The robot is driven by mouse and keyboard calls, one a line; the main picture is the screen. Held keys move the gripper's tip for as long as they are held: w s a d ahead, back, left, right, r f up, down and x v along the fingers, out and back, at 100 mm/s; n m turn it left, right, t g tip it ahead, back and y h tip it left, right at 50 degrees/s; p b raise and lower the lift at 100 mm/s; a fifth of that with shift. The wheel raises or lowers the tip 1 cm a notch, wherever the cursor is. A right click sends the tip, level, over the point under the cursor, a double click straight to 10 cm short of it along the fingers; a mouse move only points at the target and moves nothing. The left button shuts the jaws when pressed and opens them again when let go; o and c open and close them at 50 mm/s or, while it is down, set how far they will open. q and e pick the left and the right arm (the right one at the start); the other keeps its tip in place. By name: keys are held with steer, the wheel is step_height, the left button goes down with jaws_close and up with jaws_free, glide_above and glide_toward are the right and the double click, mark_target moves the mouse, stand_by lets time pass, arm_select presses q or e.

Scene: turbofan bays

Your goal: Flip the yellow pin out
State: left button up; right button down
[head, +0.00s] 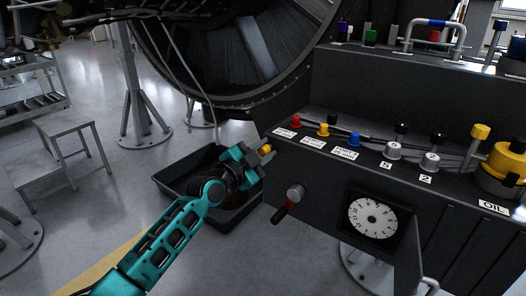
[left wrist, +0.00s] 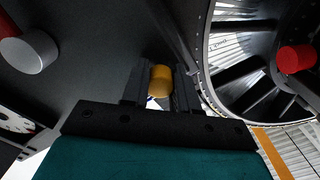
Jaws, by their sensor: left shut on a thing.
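A short yellow pin (head: 266,149) shows at the tip of my left gripper (head: 261,153), by the front left corner of the dark console. In the left wrist view the yellow pin (left wrist: 160,82) sits between the two dark fingers (left wrist: 160,88), which are shut on it. The fingers cover its sides, and I cannot tell how its far end meets the console. My right gripper is not in view.
The console top (head: 340,135) carries red, yellow and blue knobs, grey knobs and an oil cap. A black tray (head: 178,184) lies on the floor below the turbofan (head: 235,60).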

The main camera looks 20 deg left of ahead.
arm_select(q)
jaws_close()
steer(key=shift+p+v, duration=0.5)
steer(key=shift+v, duration=0.45)
steer(key=shift+f, duration=0.15)
steer(key=shift+o, duration=2)
jaws_free()
steer(key=o, duration=0.4)
steer(key=shift+s, duration=0.1)
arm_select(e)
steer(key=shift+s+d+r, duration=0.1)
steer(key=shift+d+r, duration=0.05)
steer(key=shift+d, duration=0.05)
